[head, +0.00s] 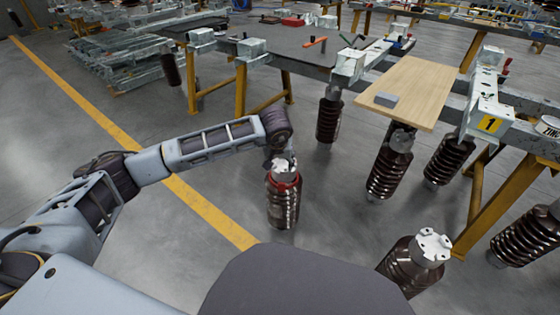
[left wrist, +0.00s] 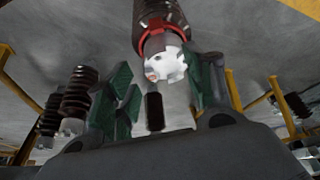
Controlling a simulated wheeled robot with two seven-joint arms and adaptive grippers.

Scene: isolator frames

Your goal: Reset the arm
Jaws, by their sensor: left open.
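My left arm reaches in from the left in the head view. Its gripper (head: 277,156) is by the white metal cap of a dark brown ribbed insulator (head: 284,205) with a red ring, which stands upright on the floor. In the left wrist view the gripper (left wrist: 166,82) is open, with green-padded fingers on either side. The insulator's white cap (left wrist: 166,64) and red ring show beyond and between the fingers, with no grip on them visible. In the head view the fingers are small and partly hidden by the wrist. My right gripper is not in view.
Another capped insulator (head: 413,266) stands at the lower right. A wooden board (head: 415,90) with a small grey block (head: 386,99) lies on a steel frame with yellow legs. Several insulators hang or stand below it. Open grey floor with a yellow line (head: 105,122) lies left.

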